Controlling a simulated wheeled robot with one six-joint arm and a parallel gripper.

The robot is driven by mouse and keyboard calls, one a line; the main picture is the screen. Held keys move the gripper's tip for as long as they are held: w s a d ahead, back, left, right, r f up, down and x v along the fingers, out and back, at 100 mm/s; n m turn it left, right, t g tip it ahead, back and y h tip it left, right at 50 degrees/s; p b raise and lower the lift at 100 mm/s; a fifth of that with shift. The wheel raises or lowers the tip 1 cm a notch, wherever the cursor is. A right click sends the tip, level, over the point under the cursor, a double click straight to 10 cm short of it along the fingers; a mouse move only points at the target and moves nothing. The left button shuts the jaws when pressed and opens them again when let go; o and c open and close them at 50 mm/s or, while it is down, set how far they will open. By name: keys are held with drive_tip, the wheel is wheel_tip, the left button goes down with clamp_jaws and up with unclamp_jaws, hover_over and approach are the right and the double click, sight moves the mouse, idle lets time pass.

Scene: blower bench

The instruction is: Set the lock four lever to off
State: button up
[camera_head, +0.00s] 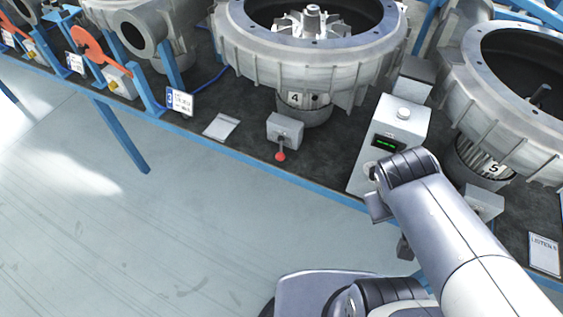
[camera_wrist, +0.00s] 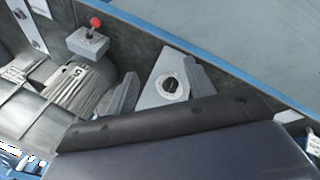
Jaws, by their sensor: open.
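The lever under blower 4 is a short stalk with a red ball (camera_head: 281,156) on a small grey box (camera_head: 285,128) at the bench's front edge in the head view. The lever hangs down toward the front; any off mark is too small to read. My gripper (camera_wrist: 160,76) is open and empty, its two grey fingers apart on either side of a dark round knob (camera_wrist: 172,86) in the wrist view. Contact with the knob cannot be told. In the head view my gripper is right of the lever, beside the grey control box, partly hidden by my wrist.
The control box (camera_head: 401,122) has a green display and a pale top button. Blower 5 (camera_head: 505,100) stands at the right; its red-knobbed lever (camera_wrist: 95,23) shows in the wrist view. Orange-handled valves (camera_head: 88,42) are at the left. The floor before the bench is clear.

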drive_tip(key=w+f+n+t+h+b, duration=0.2)
drive_tip(key=w+f+n+h+b, duration=0.2)
drive_tip(key=w+f+n+b, duration=0.5)
drive_tip(key=n+t+y+b, duration=0.4)
drive_tip(key=n+t+b, duration=0.9)
drive_tip(key=n+b, duration=1.1)
approach(282, 153)
drive_tip(key=f, duration=0.1)
drive_tip(key=shift+y, duration=0.3)
drive_tip(key=w, duration=0.3)
drive_tip(key=w+d+b, duration=0.1)
drive_tip(key=w, duration=0.7)
drive_tip(key=shift+w+d+f+b, duration=0.1)
drive_tip(key=shift+d+f+b, duration=0.05)
drive_tip(key=shift+d+b, duration=0.2)
clamp_jaws()
